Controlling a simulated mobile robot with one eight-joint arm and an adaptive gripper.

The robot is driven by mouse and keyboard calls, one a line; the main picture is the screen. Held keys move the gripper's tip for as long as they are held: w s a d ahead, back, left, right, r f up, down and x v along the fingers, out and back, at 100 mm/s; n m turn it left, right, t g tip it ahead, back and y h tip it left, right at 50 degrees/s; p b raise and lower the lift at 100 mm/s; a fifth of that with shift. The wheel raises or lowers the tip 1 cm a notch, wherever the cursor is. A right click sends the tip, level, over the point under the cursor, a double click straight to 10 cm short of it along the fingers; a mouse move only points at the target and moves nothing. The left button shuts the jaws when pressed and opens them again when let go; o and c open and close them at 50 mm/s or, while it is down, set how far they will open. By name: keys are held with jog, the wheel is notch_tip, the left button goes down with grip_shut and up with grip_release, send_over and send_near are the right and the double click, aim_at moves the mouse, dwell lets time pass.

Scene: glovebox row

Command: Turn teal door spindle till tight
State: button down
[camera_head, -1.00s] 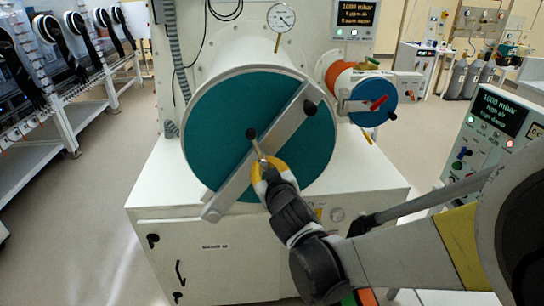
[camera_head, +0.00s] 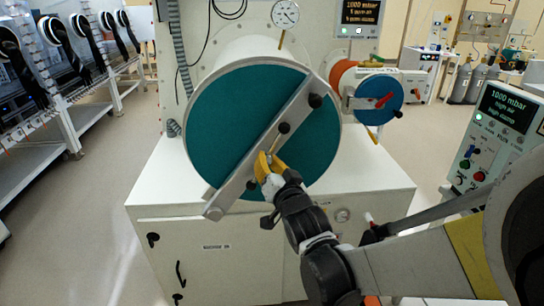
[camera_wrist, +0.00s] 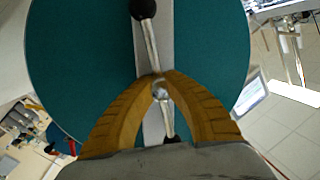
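The teal door (camera_head: 225,115) is the round front of a large white cylinder and is closed. A grey clamp bar (camera_head: 235,186) crosses it diagonally. At the bar's middle sits the door spindle, with a thin metal T-handle (camera_head: 277,142) ending in black ball knobs; one knob (camera_head: 284,127) points up and right. My gripper (camera_head: 269,156) has yellow fingers at the spindle. In the wrist view, the fingertips (camera_wrist: 160,76) come together on the handle (camera_wrist: 151,45) close to the round hub (camera_wrist: 160,93). The fingers partly hide the hub and the lower handle half.
A dial gauge (camera_head: 285,14) is above the teal door. A control panel (camera_head: 500,125) stands at the right. A white cabinet (camera_head: 240,255) is below. Open floor lies left.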

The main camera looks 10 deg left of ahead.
jog(key=shift+m, duration=0.3)
jog(key=c, duration=1.5)
grip_release()
jog(key=shift+s, duration=0.15)
jog(key=v, duration=1.1)
jog(key=shift+s+d, duration=0.2)
jog(key=shift+s, duration=0.15)
